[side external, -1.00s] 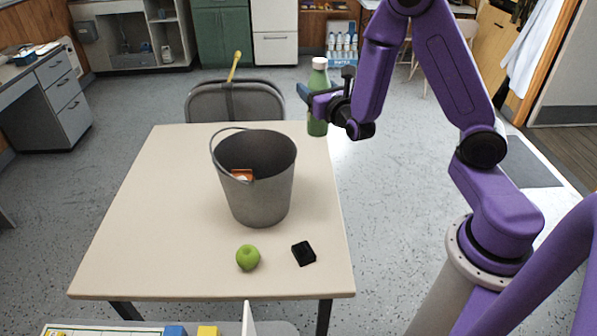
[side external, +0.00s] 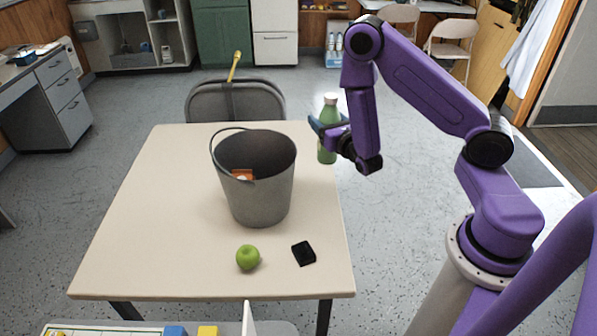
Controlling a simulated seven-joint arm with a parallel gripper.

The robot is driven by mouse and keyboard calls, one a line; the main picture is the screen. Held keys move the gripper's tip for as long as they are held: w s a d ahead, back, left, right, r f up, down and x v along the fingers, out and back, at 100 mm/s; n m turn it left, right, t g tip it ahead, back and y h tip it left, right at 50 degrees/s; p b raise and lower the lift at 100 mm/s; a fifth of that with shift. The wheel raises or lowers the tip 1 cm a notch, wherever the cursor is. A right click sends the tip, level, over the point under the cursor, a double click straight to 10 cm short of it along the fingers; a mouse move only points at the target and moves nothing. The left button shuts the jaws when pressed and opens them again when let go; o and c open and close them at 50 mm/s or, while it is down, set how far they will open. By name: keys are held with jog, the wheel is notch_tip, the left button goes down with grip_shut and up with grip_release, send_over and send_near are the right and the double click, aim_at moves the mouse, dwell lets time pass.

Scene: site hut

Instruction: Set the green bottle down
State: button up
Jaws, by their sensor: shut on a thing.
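The green bottle (side external: 329,114) has a pale cap and stands upright in my gripper (side external: 328,128), at the far right edge of the table (side external: 150,215). My gripper is shut around the middle of the bottle. Part of the bottle is hidden behind the fingers. Its lower end shows beside the table's right edge, and I cannot tell whether it is over the tabletop or touching anything.
A grey bucket (side external: 262,196) with a raised handle stands on the table and holds an orange item (side external: 242,174). A green apple (side external: 247,257) and a small black block (side external: 303,253) lie near the front. The table's left side is clear. A chair (side external: 235,103) stands behind.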

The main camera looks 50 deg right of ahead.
jog(key=shift+w+d+f, duration=0.1)
jog(key=shift+w+f, duration=0.25)
jog(key=shift+f, duration=0.15)
jog(key=w+d+f, duration=0.2)
jog(key=w+f, duration=1)
jog(key=w, duration=0.1)
jog(key=shift+d+f, duration=0.3)
jog(key=shift+d, duration=0.1)
jog(key=shift+f, duration=0.15)
jog(key=o, duration=1)
jog(key=shift+o, duration=0.2)
